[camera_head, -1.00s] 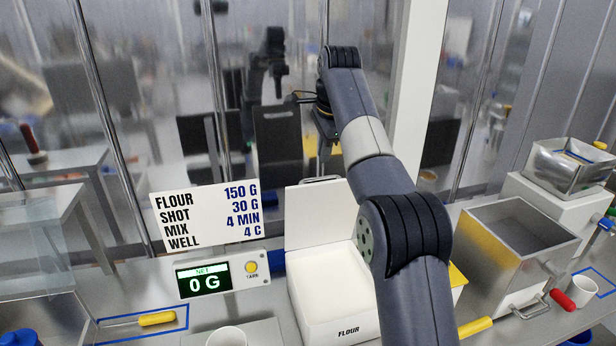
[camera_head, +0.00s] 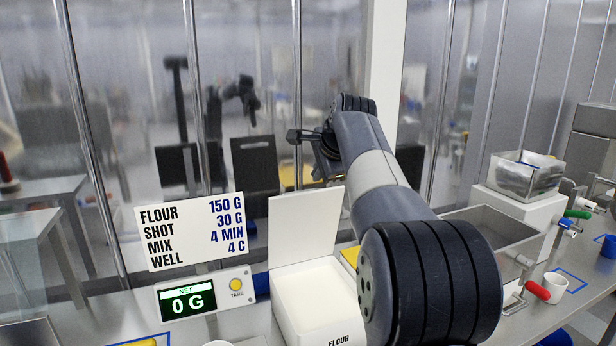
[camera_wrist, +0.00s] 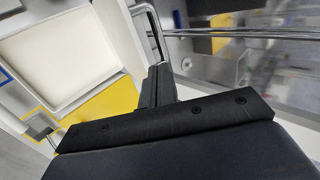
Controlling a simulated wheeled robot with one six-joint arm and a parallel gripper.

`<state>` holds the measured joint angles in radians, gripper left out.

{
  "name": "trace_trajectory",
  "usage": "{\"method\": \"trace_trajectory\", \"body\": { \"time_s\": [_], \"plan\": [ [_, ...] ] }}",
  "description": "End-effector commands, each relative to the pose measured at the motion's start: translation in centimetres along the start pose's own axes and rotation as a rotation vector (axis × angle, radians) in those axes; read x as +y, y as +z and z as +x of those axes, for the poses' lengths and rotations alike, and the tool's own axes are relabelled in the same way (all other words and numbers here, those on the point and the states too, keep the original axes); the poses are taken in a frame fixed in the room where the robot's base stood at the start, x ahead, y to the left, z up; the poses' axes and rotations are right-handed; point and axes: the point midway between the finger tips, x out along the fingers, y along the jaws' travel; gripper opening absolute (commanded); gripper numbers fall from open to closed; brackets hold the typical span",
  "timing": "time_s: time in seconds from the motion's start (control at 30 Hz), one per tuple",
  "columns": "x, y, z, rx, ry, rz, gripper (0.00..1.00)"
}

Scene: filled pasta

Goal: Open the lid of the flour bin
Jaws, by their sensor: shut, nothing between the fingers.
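The white flour bin (camera_head: 336,334), marked FLOUR, stands on the counter in the head view. Its white lid (camera_head: 304,228) stands upright at the bin's back edge, and the pale inside shows. My gripper (camera_head: 292,136) is above the raised lid, apart from it in the picture, with its fingers pointing left. In the wrist view, my gripper (camera_wrist: 155,88) is shut with nothing between the fingers. A chrome handle (camera_wrist: 152,20) shows close beside the fingertips there; I cannot tell whether they touch.
A scale display (camera_head: 187,302) reading 0 G and a recipe sign (camera_head: 196,228) stand left of the bin. A steel hopper (camera_head: 490,238) with a red-handled crank (camera_head: 537,290) and a white cup (camera_head: 556,285) are at right. Glass panes with metal posts rise behind the counter.

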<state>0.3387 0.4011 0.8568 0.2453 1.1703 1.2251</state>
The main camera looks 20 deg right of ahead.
Motion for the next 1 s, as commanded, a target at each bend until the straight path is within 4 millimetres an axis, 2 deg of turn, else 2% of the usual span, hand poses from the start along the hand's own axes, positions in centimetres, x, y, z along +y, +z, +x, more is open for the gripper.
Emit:
{"method": "trace_trajectory", "body": {
  "time_s": [0.2, 0.4, 0.57, 0.87, 1.0],
  "plan": [
    [0.0, 0.1, 4.2, -0.002, 0.005, 0.000, 0.00],
    [0.0, 0.1, 6.8, -0.002, 0.004, 0.000, 0.00],
    [0.0, 0.1, 7.5, -0.001, 0.002, -0.001, 0.00],
    [0.0, 0.1, 7.5, -0.001, 0.002, -0.001, 0.00],
    [-0.5, 1.1, 7.7, -0.002, 0.004, -0.002, 0.00]
  ]
}}
